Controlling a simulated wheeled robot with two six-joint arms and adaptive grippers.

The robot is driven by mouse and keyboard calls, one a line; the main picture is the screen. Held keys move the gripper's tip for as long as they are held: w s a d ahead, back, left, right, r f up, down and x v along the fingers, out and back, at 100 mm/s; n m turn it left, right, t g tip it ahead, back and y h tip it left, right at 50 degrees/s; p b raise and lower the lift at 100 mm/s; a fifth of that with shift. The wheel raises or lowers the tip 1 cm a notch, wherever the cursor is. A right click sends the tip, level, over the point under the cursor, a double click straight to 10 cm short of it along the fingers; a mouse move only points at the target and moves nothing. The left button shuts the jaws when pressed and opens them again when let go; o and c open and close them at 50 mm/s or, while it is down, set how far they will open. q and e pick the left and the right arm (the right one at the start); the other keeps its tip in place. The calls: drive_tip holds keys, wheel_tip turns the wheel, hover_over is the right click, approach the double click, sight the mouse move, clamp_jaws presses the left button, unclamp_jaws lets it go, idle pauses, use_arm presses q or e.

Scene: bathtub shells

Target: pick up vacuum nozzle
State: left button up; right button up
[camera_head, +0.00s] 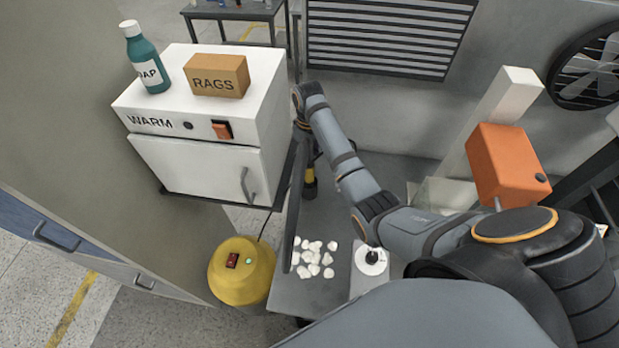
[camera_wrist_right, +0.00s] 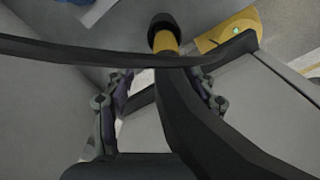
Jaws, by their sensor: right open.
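The vacuum nozzle, as far as I can tell, is the yellow and black piece (camera_head: 310,181) below my right wrist in the head view. In the right wrist view its black end and yellow neck (camera_wrist_right: 164,38) show at the top centre, beyond the fingertips. My right gripper (camera_wrist_right: 160,95) is open, with its two fingers apart and the nozzle not between them. In the head view the right gripper (camera_head: 303,128) is partly hidden by its own wrist and a dark strip. My left gripper is not in view.
A yellow vacuum canister (camera_head: 240,272) stands on the floor. A white WARM cabinet (camera_head: 205,125) carries a soap bottle (camera_head: 145,62) and a RAGS box (camera_head: 216,76). White pieces (camera_head: 312,258) lie on the grey bench (camera_head: 300,296). A dark curved strip (camera_wrist_right: 180,110) crosses the wrist view.

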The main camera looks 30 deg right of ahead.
sight(309, 169)
drive_tip(key=shift+s+a+f+p, duration=0.25)
drive_tip(key=shift+s+f+p, duration=0.25)
drive_tip(key=shift+f+p, duration=0.5)
wheel_tip(309, 169, down, 3)
drive_tip(key=shift+s+r, duration=0.1)
drive_tip(key=shift+r, duration=0.1)
drive_tip(key=shift+f, duration=0.1)
drive_tip(key=c, duration=0.7)
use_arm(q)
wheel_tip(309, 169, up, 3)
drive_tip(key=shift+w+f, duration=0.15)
use_arm(e)
clamp_jaws()
